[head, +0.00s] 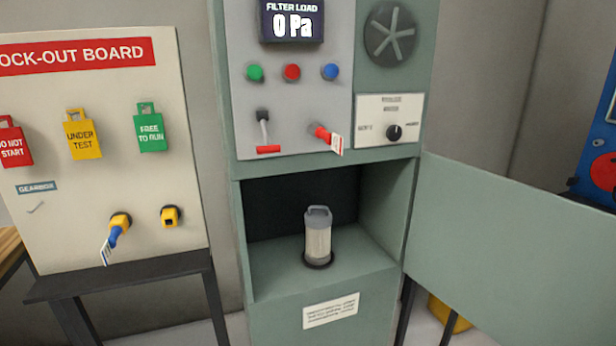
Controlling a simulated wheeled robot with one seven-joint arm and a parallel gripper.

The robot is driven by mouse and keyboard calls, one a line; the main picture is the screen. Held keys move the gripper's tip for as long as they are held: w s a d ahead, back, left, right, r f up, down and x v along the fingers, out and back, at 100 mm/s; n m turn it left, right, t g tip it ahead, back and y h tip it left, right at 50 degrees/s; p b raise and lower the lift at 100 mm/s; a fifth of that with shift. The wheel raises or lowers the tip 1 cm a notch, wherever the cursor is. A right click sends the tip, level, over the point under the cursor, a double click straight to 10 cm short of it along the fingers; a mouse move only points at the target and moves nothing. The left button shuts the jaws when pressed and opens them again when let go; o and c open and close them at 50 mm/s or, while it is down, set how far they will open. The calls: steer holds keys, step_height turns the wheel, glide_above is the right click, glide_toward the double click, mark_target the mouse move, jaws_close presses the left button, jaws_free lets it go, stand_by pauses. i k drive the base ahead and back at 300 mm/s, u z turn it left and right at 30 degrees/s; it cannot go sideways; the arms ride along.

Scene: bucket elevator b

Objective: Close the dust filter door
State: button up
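The dust filter door (500,240) is a flat grey-green panel. It stands wide open, swung out to the right from the right edge of the grey-green filter cabinet (350,277). The cabinet's compartment is uncovered, and a pale cylindrical filter cartridge (318,240) with a grey top handle stands upright inside it on a dark round seat. The door's lower right part runs out of the picture. No handle or latch shows on the visible face of the door. My gripper is not in view.
A lock-out board (100,190) stands left. A blue machine (600,140) is at far right, behind the door.

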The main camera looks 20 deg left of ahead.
mark_target(524, 264)
steer(key=u, duration=0.25)
steer(key=k, duration=1.2)
steer(key=u, duration=0.55)
steer(key=i, duration=1)
